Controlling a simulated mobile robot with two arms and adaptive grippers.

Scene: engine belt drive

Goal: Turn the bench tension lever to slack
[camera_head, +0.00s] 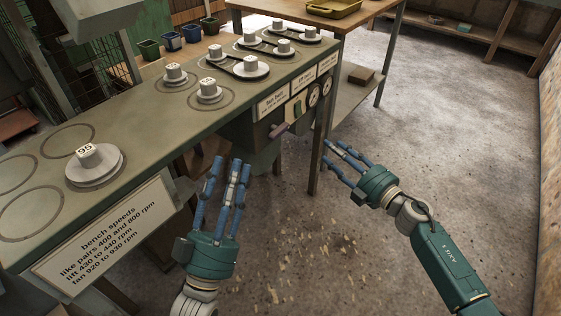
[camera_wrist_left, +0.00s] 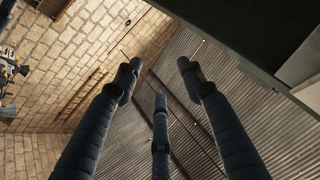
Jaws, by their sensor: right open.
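My left gripper (camera_head: 231,165) is open and empty in front of the bench, to the left of and lower than the handle in the head view. In the left wrist view its fingers (camera_wrist_left: 160,80) are spread with nothing between them. My right gripper (camera_head: 341,152) is open and empty, to the right of the handle. Neither touches it.
Pulleys (camera_head: 250,67), some joined by belts, stand on the bench top, with a lone pulley (camera_head: 95,164) near its left end. A speed sign (camera_head: 104,236) hangs on the front. A wooden table (camera_head: 318,14) adjoins the far end. The floor (camera_head: 430,130) on the right is clear.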

